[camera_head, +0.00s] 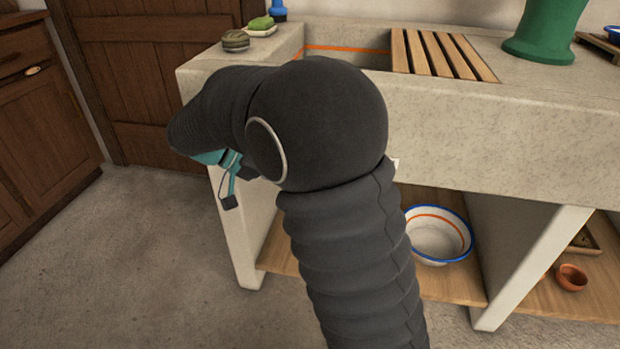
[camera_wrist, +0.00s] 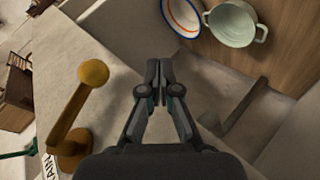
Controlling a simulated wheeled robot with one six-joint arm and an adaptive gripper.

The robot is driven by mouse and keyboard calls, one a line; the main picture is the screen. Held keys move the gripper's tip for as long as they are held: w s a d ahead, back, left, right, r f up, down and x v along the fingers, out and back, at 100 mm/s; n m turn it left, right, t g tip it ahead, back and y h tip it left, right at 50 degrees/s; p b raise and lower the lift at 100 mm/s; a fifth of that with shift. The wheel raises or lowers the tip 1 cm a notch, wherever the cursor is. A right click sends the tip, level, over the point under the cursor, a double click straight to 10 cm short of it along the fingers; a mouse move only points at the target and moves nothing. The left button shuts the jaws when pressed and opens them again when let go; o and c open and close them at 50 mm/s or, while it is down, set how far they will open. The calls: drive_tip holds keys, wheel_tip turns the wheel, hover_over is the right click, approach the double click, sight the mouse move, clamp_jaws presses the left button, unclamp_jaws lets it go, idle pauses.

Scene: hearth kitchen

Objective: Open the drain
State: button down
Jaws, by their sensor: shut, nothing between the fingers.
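In the wrist view a brass lever (camera_wrist: 80,105) with a round ball end stands out from a round base on the pale stone. A white label (camera_wrist: 49,166) beside its base shows letters that end in "RAIN", partly cut off. My gripper (camera_wrist: 160,78) is shut and empty, to the right of the lever and apart from it. In the head view my gripper (camera_head: 229,193) shows only in part at the left of the stone sink (camera_head: 470,135). My arm covers the sink's left front there, and I cannot see the lever in that view.
A wooden shelf (camera_head: 455,283) under the sink carries a blue-rimmed bowl (camera_head: 437,238); the wrist view also shows a pale green two-handled pot (camera_wrist: 236,23). A stone leg (camera_head: 525,262) divides the space below. A slatted board (camera_head: 440,53) crosses the basin. The left floor is clear.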

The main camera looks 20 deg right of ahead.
drive_tip(key=a, duration=0.2)
drive_tip(key=w+a, duration=0.1)
drive_tip(key=a, duration=0.2)
drive_tip(key=shift+w+a+r, duration=0.2)
drive_tip(key=shift+w+a, duration=0.05)
drive_tip(key=shift+a, duration=0.1)
